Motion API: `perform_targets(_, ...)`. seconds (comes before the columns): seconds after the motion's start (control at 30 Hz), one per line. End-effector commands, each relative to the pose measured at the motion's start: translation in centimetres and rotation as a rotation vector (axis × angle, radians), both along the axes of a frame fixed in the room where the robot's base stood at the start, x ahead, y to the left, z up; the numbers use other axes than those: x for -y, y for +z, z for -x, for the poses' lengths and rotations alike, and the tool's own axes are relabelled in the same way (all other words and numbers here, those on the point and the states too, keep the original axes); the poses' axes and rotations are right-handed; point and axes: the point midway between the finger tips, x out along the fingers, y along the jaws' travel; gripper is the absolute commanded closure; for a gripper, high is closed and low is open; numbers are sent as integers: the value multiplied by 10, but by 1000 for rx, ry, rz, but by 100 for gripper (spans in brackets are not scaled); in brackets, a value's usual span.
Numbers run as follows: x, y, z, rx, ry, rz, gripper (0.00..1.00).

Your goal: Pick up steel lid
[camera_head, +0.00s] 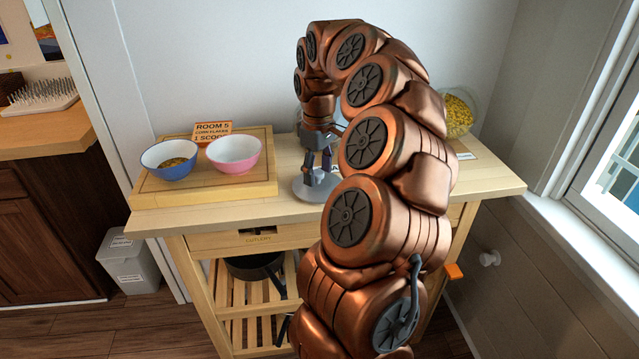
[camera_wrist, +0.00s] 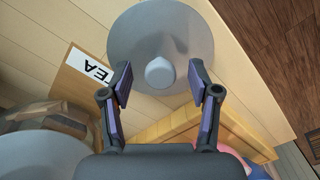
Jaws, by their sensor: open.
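The steel lid (camera_head: 309,190) is a round grey disc lying on the wooden table top. In the wrist view the lid (camera_wrist: 190,40) shows from above, with a pale rounded knob (camera_wrist: 159,73) at its middle. My gripper (camera_head: 318,178) is open and points down over the lid. In the wrist view my gripper (camera_wrist: 160,88) has one finger on each side of the knob, with a gap on both sides. The fingers are not closed on anything. In the head view my arm hides part of the table to the right of the lid.
A jar of yellow flakes (camera_head: 457,114) stands at the back right. A "TEA" label (camera_wrist: 95,74) lies beside the lid.

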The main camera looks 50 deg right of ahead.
Motion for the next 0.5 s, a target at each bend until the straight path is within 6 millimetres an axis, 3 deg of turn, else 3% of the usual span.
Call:
perform_targets(0.3,-1,-8,0,-1,1,-1,39)
perform_targets(0.5,0,-8,0,-1,1,-1,58)
